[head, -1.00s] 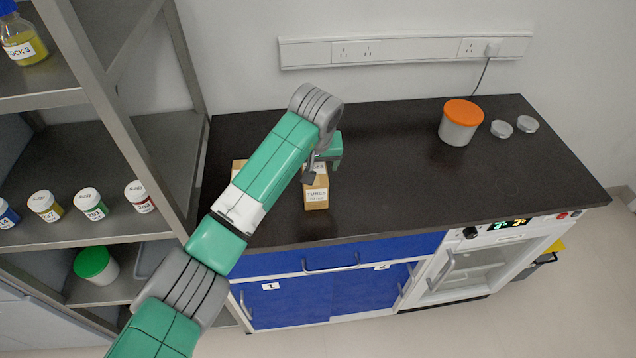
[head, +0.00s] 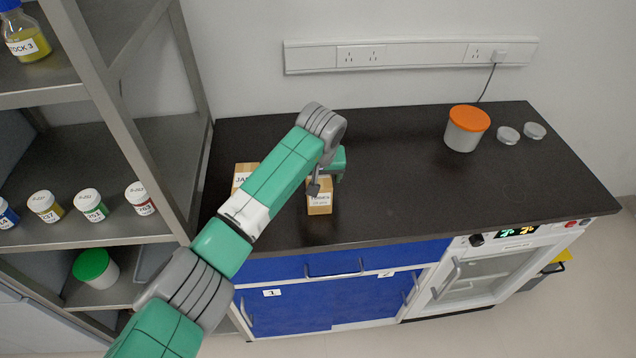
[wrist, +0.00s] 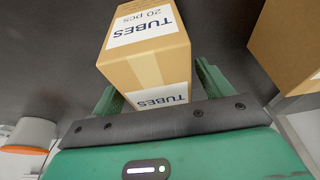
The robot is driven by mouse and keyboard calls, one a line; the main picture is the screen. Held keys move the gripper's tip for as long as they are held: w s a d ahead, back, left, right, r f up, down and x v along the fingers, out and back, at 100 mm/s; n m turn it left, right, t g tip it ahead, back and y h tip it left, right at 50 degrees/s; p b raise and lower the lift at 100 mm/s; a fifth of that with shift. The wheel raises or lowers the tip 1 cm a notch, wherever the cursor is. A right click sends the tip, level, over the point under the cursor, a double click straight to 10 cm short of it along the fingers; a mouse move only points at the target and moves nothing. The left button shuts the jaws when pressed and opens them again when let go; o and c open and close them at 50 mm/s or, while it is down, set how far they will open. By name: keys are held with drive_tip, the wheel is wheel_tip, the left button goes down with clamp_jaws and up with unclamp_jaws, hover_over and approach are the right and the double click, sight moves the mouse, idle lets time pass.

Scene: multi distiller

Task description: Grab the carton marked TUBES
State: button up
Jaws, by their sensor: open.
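The TUBES carton (head: 319,203) is a small brown box with white labels, standing on the dark bench top near its front edge. It fills the upper middle of the wrist view (wrist: 150,65), with its TUBES labels facing the camera. My gripper (head: 325,184) is at the carton's upper end in the head view. In the wrist view my gripper (wrist: 155,95) is open, with its green fingers on either side of the carton.
Another brown carton (head: 243,174), its label partly hidden by my arm, stands to the left. It seems to be the box at the wrist view's right edge (wrist: 290,45). An orange-lidded tub (head: 467,128) and two grey discs stand at right. A metal shelf (head: 90,240) rises at left.

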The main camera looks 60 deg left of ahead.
drive_tip(key=shift+f, duration=0.15)
idle(0.3)
drive_tip(key=c, duration=1.3)
wheel_tip(320, 180, up, 5)
drive_tip(key=shift+f+p, duration=0.1)
drive_tip(key=shift+p, duration=0.7)
drive_tip(key=s+d+p, duration=0.3)
drive_tip(key=s+d, duration=0.8)
drive_tip(key=shift+d+r, duration=0.35)
